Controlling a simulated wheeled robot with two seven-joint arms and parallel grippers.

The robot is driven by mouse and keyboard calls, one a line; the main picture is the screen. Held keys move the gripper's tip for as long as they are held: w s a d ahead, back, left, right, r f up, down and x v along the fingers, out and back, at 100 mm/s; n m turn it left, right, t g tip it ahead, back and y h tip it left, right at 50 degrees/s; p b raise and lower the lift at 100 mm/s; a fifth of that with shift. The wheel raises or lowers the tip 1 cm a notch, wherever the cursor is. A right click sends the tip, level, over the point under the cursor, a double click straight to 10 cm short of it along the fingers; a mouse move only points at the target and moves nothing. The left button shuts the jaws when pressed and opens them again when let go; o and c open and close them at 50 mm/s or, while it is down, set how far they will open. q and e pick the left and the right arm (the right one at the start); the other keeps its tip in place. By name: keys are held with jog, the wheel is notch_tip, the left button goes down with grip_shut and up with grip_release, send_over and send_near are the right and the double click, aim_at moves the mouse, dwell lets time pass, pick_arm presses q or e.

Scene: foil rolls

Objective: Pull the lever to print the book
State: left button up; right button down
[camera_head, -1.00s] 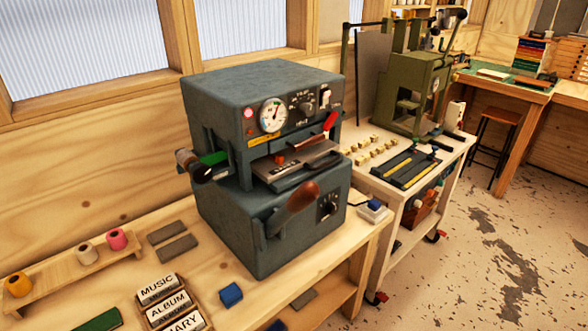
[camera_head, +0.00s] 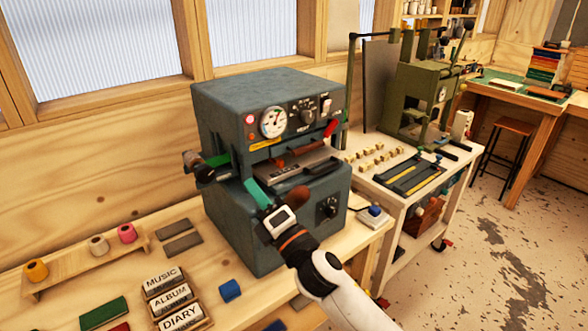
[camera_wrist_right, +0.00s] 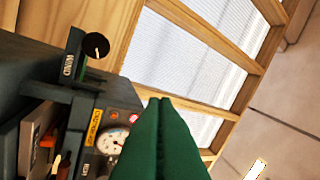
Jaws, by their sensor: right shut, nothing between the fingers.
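The grey-blue press (camera_head: 245,110) stands on the wooden bench, with a dial and knobs on its upper front. A lever with a brown handle (camera_head: 298,194) sticks out at its lower front, partly hidden by my right gripper. A smaller red handle (camera_head: 330,128) is at the upper right of its front. My right gripper (camera_head: 256,192) has green fingers, shut and empty, in front of the press, just left of the brown handle. I cannot tell whether they touch. In the right wrist view the fingers (camera_wrist_right: 160,104) are together, with the gauge (camera_wrist_right: 111,142) beside them. My left gripper is out of view.
Title blocks (camera_head: 168,297) and a blue block (camera_head: 230,290) lie on the bench front. Coloured foil rolls (camera_head: 98,245) stand on a wooden rack at left. A foil roll (camera_head: 205,168) juts from the press's left side. A green press (camera_head: 415,95) stands on a cart at right.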

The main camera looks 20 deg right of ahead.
jog(key=s+a+r+n+g+y, duration=0.1)
jog(key=a+r+n+g+y, duration=0.25)
jog(key=n+g, duration=0.45)
jog(key=s+a+r+n+g+y, duration=0.1)
jog(key=a+r+n+g+y, duration=0.3)
jog(key=n, duration=0.9)
jog(key=s+a+r+n+g+y, duration=0.1)
jog(key=a+r+n+g+y, duration=0.3)
jog(key=n, duration=0.6)
jog(key=w+d+r+n+g+h, duration=0.1)
jog(key=w+d+r+n+h, duration=0.1)
jog(key=d+n+h, duration=0.6)
jog(key=w+d+r+n+g+h, duration=0.1)
jog(key=w+d+r+n+h, duration=0.1)
jog(key=d+n+h, duration=0.7)
jog(key=d+h, duration=0.1)
jog(key=d, duration=0.4)
jog(key=shift+w+d+r, duration=0.15)
jog(key=shift+r, duration=0.05)
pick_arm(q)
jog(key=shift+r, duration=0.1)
pick_arm(e)
jog(key=shift+f, duration=0.15)
